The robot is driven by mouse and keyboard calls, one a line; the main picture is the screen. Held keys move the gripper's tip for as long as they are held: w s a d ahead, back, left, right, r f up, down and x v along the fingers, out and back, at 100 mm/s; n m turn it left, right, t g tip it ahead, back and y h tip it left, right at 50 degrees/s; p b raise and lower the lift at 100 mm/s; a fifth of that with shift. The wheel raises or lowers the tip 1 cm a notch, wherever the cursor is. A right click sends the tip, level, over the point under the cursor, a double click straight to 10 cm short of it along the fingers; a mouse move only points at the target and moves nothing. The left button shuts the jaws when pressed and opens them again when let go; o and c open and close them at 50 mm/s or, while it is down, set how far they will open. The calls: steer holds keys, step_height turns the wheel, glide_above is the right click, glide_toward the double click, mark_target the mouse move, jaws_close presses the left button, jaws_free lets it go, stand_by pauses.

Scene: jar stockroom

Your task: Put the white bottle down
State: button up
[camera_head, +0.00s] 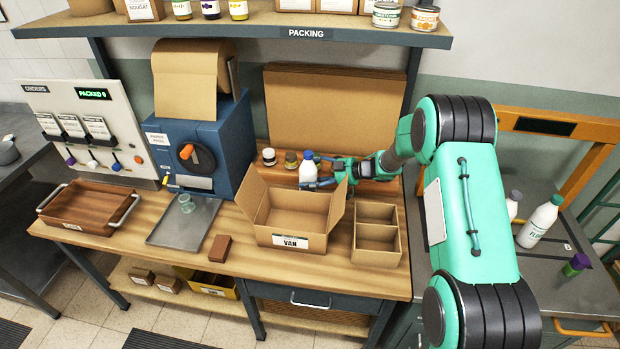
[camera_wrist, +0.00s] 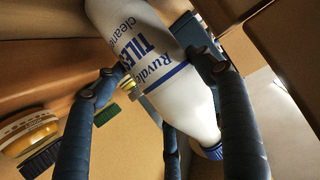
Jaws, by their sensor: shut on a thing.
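In the wrist view the bottle (camera_wrist: 151,50) shows blue lettering reading TILES and Cleaner, with dark fingers of my gripper (camera_wrist: 152,75) on both sides. The bottle's base is hidden behind the carton flap in the head view, so I cannot tell whether it touches the bench.
The VAN carton (camera_head: 290,241) and a divided box (camera_head: 377,254) are in front. Flat cardboard (camera_head: 333,108) leans behind. A metal tray (camera_head: 170,232) lies further left.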

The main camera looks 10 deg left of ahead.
stand_by(0.4)
steer(key=o, duration=1.7)
steer(key=shift+f, duration=0.2)
steer(key=shift+o, duration=0.2)
steer(key=shift+r, duration=0.1)
steer(key=shift+d+r, duration=0.25)
steer(key=shift+d, duration=0.25)
steer(key=r, duration=0.2)
steer(key=d+r+p, duration=0.1)
steer(key=r, duration=0.2)
steer(key=r+p, duration=0.1)
steer(key=r, duration=0.1)
steer(key=shift+s+d+r, duration=0.15)
steer(key=shift+s+d, duration=0.05)
steer(key=shift+d, duration=0.2)
steer(key=shift+r+p, duration=0.2)
steer(key=shift+p, duration=0.1)
